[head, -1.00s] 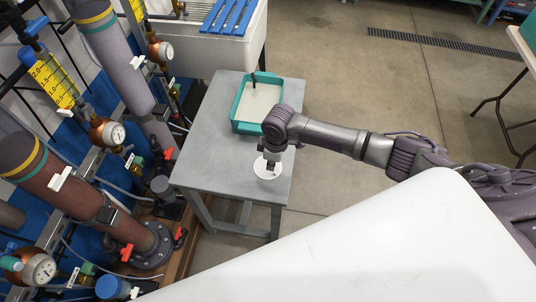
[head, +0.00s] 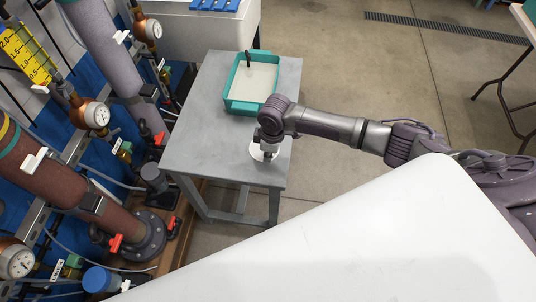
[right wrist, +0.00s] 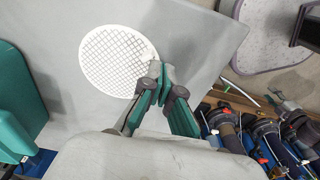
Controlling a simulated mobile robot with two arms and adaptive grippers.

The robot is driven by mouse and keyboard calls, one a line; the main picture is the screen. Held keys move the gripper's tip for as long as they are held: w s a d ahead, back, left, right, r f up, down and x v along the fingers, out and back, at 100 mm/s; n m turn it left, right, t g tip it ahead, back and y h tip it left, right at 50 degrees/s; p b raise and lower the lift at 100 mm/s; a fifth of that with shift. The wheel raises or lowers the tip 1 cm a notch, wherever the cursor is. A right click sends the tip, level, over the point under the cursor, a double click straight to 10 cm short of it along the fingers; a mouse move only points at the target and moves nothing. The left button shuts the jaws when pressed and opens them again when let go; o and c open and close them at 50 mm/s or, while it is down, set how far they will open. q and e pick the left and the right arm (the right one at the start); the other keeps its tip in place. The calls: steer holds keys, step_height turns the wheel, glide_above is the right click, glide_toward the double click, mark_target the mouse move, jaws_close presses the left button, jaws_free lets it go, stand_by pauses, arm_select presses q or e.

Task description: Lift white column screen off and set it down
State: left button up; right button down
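The white column screen (head: 256,152) is a round mesh disc at the near right part of the grey table (head: 205,122). In the right wrist view the mesh disc (right wrist: 112,62) shows clearly, with its edge at the fingertips. My right gripper (right wrist: 163,76) has its teal fingers brought together on the screen's rim. In the head view the right gripper (head: 268,153) points down and hides part of the disc. I cannot tell whether the disc touches the tabletop or is slightly above it. My left gripper is not in view.
A teal tray (head: 232,106) with a pale inside and a dark upright item stands at the table's far side. Columns (head: 50,175) with gauges and red valves stand left of the table. The table's left middle is bare.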

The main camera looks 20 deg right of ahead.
steer(key=shift+f, duration=0.15)
steer(key=c, duration=1.4)
jaws_free()
steer(key=shift+o, duration=0.2)
step_height(320, 180, up, 12)
steer(key=shift+s+d, duration=0.25)
steer(key=shift+d, duration=0.15)
